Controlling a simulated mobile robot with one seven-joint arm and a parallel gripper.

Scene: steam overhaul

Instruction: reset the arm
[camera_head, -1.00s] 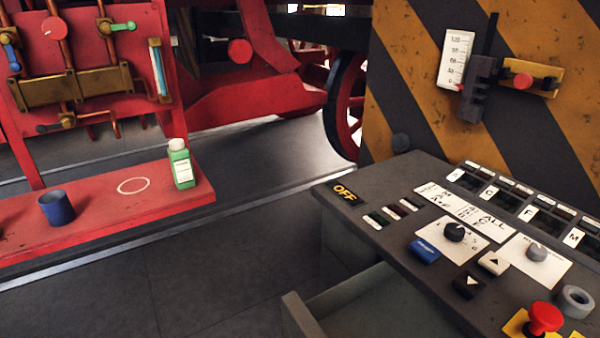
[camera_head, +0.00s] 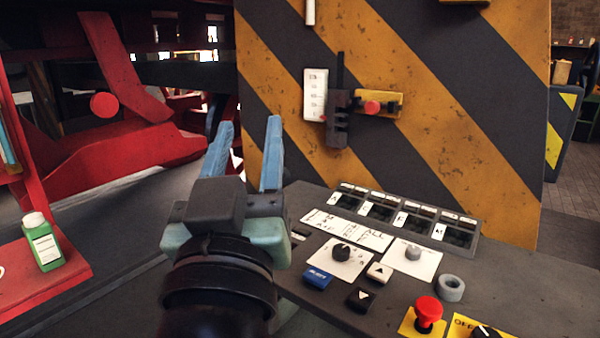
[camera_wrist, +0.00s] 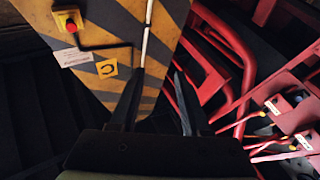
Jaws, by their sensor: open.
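My gripper (camera_head: 246,135) is in the head view, left of centre, raised at the left edge of the grey control console. Its two blue fingers point up and stand apart with nothing between them. In the wrist view my gripper (camera_wrist: 158,90) shows as two dark fingers spread apart, also empty. Beyond them is a yellow and black striped panel (camera_wrist: 115,25) and red machinery (camera_wrist: 225,45).
The console (camera_head: 520,290) carries knobs, a red mushroom button (camera_head: 428,312) and a grey ring (camera_head: 451,288). The striped panel (camera_head: 450,100) rises behind it. A green bottle (camera_head: 43,243) stands on the red shelf (camera_head: 70,280) at left. Floor shows between shelf and console.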

